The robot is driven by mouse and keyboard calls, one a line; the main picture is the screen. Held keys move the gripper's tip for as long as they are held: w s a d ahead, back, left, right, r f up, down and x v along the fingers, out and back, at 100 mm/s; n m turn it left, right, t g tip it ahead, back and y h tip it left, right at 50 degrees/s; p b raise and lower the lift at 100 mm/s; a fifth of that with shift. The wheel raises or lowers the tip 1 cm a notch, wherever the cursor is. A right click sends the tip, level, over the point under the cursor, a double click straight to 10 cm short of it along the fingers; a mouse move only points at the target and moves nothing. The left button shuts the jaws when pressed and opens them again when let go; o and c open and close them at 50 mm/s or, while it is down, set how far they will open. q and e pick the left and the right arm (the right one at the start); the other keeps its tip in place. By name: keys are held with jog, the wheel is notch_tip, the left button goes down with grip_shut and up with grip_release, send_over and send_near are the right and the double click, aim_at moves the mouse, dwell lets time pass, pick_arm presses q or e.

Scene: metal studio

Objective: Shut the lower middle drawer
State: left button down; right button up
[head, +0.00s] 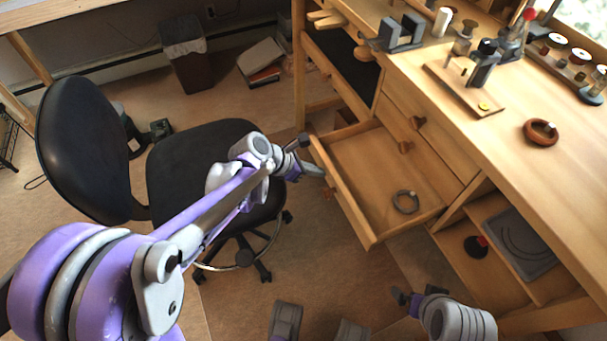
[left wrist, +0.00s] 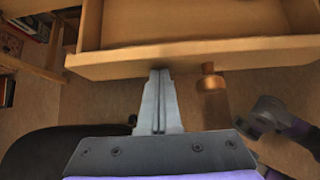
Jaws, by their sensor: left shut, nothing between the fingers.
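The lower middle drawer (head: 375,170) of the wooden workbench stands pulled out, with a dark grey ring (head: 405,202) lying inside. My left gripper (head: 318,171) is shut and empty, at the outer face of the drawer front. In the left wrist view its fingertips (left wrist: 158,73) are at the lower edge of the drawer front (left wrist: 190,56); I cannot tell whether they touch it. The round wooden knob (left wrist: 208,70) is just right of the fingers there. My right gripper (head: 406,299) is low at the bottom of the head view, apart from the drawer; its jaw state is unclear.
A black office chair (head: 200,150) stands close behind my left arm. The bench top (head: 500,130) holds tools and spools. An open lower compartment with a grey tray (head: 518,242) is right of the drawer. Bare floor (head: 330,265) lies in front.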

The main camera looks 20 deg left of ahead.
aim_at(383, 154)
pick_arm(q)
jog(key=w+d, duration=0.4)
jog(key=d, duration=0.1)
jog(key=w+d, duration=0.9)
jog(key=d, duration=0.2)
jog(key=shift+w, duration=0.3)
jog(key=shift+w+d, duration=0.3)
jog(key=shift+d, duration=0.05)
jog(key=shift+r, duration=0.1)
jog(key=shift+w, duration=0.1)
